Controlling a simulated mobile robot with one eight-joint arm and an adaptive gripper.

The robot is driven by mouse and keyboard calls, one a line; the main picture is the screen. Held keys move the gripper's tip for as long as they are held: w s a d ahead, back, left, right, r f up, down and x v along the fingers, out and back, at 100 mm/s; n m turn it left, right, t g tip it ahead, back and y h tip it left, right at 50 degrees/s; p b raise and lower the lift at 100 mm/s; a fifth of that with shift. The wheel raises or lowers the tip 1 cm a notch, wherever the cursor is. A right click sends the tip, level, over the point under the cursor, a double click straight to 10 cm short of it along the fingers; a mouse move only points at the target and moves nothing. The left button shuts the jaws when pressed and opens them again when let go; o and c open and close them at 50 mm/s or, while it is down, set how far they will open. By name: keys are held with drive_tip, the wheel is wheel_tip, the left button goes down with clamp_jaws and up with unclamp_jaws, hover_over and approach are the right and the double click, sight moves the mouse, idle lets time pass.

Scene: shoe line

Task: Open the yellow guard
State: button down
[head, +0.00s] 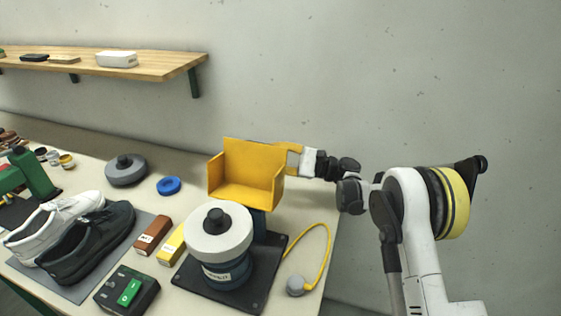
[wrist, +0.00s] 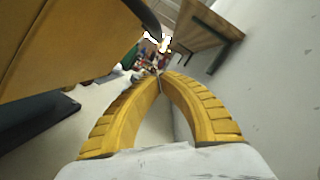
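The yellow guard (head: 252,160) is a boxy, open-sided shell. It stands raised at the back of the grinder, clear above the white wheel (head: 220,243), with its hollow side facing the front. My gripper (head: 280,146) is at the guard's upper right edge, its yellow fingers reaching in from the right. In the wrist view, the fingertips (wrist: 160,76) come together with no clear object between them. The guard (wrist: 85,45) fills the upper left there, beside the fingers. I cannot tell whether they touch it.
The grinder's dark base plate (head: 205,285) sits at the table's right end, with a yellow cable and grey knob (head: 296,286) beside it. A green switch box (head: 128,290), blocks and shoes (head: 88,242) lie to the left. A wall shelf (head: 160,66) hangs behind.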

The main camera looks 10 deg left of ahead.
sight(263, 150)
drive_tip(key=shift+s+d+r+b, duration=0.15)
drive_tip(key=shift+s+r+b, duration=0.2)
drive_tip(key=shift+s+r, duration=0.85)
drive_tip(key=shift+w, duration=0.1)
drive_tip(key=s+r+p, duration=0.2)
drive_tip(key=s+r, duration=0.1)
drive_tip(key=r, duration=0.3)
drive_tip(key=shift+s, duration=0.25)
drive_tip(key=shift+a+f, duration=0.1)
drive_tip(key=shift+a, duration=0.1)
